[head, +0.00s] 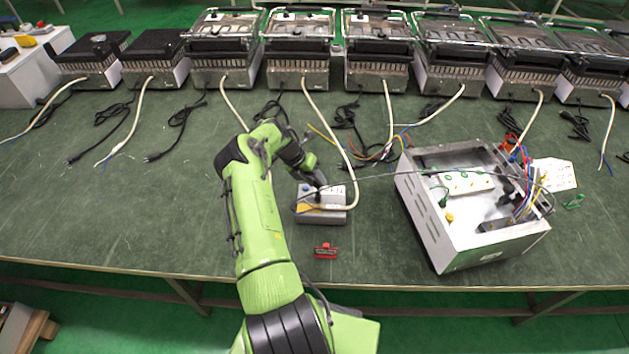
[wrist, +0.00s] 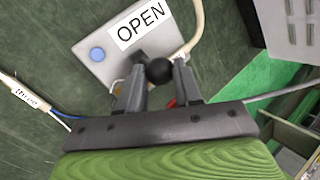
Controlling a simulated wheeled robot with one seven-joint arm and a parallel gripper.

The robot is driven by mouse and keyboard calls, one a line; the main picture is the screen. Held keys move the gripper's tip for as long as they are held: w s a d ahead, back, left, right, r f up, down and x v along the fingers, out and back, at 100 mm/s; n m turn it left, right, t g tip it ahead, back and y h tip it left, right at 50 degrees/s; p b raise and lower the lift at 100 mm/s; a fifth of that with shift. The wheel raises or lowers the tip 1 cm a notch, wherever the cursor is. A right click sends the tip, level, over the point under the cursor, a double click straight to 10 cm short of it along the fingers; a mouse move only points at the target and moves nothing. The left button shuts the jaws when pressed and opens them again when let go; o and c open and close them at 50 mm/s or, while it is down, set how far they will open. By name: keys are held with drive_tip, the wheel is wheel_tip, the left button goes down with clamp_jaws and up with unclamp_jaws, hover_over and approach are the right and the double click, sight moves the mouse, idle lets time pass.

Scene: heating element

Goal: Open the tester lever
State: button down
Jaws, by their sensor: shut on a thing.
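The tester (head: 322,205) is a small grey box on the green table, just right of my arm in the head view. In the wrist view the tester (wrist: 110,52) shows a white label (wrist: 139,22) reading "OPEN" and a blue round button. The tester lever ends in a black ball knob (wrist: 160,71). My gripper (wrist: 158,82) is shut on this knob, with one finger on each side of it. In the head view my gripper (head: 318,181) is at the tester's top, and the lever is mostly hidden there.
An open metal box (head: 425,215) with wires stands to the right of the tester. A small red part (head: 325,251) lies in front of it. A white cable (head: 335,140) runs back from the tester. Several grill-like appliances (head: 297,50) line the back. The table's left front is clear.

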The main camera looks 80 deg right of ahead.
drive_tip(key=shift+s, duration=0.1)
drive_tip(key=c, duration=0.8)
unclamp_jaws()
drive_tip(key=shift+d, duration=0.1)
drive_tip(key=shift+o, duration=0.2)
drive_tip(key=p+v, duration=0.1)
drive_tip(key=v, duration=1.4)
drive_tip(key=shift+a+r+p, duration=0.2)
drive_tip(key=shift+r+p, duration=0.1)
drive_tip(key=shift+r, duration=0.05)
drive_tip(key=shift+w, duration=0.3)
